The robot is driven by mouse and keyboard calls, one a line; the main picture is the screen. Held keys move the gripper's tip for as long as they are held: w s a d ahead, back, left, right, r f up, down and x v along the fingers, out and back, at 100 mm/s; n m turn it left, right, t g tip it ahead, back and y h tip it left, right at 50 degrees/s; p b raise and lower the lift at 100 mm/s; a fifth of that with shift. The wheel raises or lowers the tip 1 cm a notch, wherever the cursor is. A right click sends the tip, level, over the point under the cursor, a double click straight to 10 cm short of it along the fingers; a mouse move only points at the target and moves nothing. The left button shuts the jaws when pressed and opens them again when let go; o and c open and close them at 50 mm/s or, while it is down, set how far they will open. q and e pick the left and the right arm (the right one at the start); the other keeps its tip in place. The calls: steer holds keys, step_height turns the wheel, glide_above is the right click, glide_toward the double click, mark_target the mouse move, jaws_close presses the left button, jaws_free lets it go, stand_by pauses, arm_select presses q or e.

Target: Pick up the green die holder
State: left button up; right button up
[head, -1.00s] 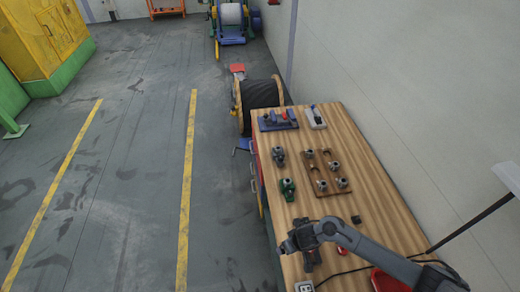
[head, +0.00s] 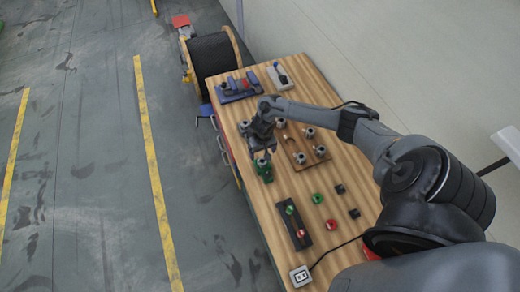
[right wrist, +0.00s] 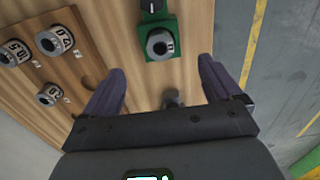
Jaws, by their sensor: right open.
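The green die holder (head: 264,171) stands on the wooden table, left of the board with the dies. In the right wrist view the green die holder (right wrist: 144,28) is at the top, with a black part and a grey ring-shaped die on it. My right gripper (head: 259,148) is over the table close to the holder, hiding part of it in the head view. In the right wrist view my right gripper's fingers (right wrist: 164,88) are spread apart and nothing is held between them. The holder lies beyond the fingertips. My left gripper is not in view.
A brown board (head: 291,143) with several grey dies is right of the holder. A grey part (right wrist: 172,98) shows between the fingers, below them. A dark tray (head: 293,224), green and red rings and black blocks lie nearer. A blue fixture (head: 238,90) is at the far end.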

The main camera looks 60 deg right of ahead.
mark_target(262, 161)
step_height(262, 161, down, 6)
steer(key=b, duration=0.6)
step_height(262, 161, down, 3)
steer(key=shift+f+b, duration=0.15)
steer(key=shift+b, duration=0.6)
steer(key=shift+f, duration=0.35)
steer(key=c, duration=1.3)
steer(key=shift+o, duration=0.2)
steer(key=shift+r, duration=0.2)
